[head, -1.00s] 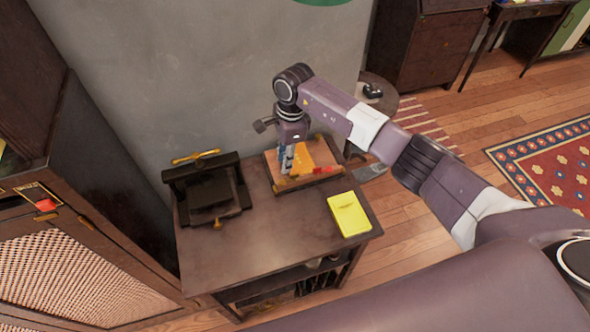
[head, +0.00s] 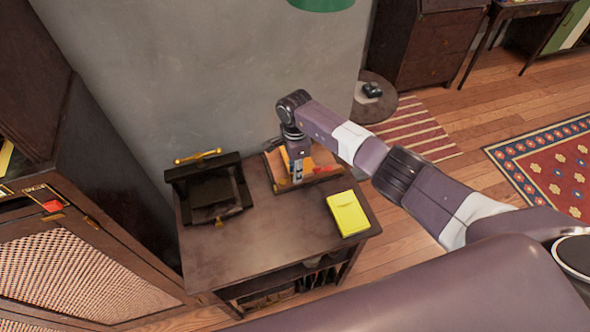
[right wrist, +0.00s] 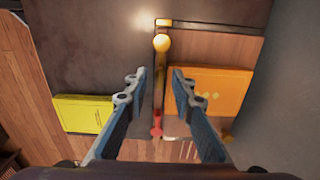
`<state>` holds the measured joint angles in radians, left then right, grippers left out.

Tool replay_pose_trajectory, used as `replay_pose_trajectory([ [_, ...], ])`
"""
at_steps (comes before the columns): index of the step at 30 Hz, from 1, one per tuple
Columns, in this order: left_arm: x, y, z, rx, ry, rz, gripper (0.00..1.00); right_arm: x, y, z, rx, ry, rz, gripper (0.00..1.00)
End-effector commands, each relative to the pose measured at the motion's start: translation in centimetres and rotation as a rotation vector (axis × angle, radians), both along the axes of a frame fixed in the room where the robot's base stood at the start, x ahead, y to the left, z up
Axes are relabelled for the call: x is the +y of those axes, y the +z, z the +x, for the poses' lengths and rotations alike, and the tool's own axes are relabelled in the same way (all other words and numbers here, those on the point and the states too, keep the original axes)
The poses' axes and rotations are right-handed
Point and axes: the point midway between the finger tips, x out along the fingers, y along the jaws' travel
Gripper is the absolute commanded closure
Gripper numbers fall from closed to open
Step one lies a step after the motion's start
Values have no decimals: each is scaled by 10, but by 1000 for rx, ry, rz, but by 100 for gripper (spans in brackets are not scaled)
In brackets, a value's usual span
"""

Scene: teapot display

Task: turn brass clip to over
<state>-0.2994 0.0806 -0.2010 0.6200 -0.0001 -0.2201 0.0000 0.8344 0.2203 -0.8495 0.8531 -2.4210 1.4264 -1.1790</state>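A wooden board (head: 326,170) lies at the back of the dark table, partly hidden by my right gripper (head: 297,177). In the right wrist view the board carries an orange card (right wrist: 210,90) and a narrow bar (right wrist: 159,88) with a round brass-coloured knob (right wrist: 161,42) at one end and a red piece (right wrist: 157,131) at the other. I take the knobbed bar to be the brass clip, but cannot be sure. My right gripper (right wrist: 159,80) is open, its fingers apart on either side of the bar's line. Contact cannot be told. My left gripper is out of view.
A dark stand (head: 208,195) with a brass bar (head: 197,156) on top is left of the board. A yellow pad (head: 347,213) lies at the table's right edge. The table's front (head: 250,245) is clear. A dark cabinet (head: 110,170) stands to the left.

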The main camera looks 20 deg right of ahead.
Motion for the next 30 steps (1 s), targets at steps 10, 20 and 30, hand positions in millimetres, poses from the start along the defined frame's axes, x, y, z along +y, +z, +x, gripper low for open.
replay_pose_trajectory([
  [10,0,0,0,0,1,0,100,0,0,0,0,0,1,100],
  [20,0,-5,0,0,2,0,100,1,-1,0,-2,-16,1,100],
  [30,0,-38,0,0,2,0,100,0,-4,1,-4,-189,-1,100],
])
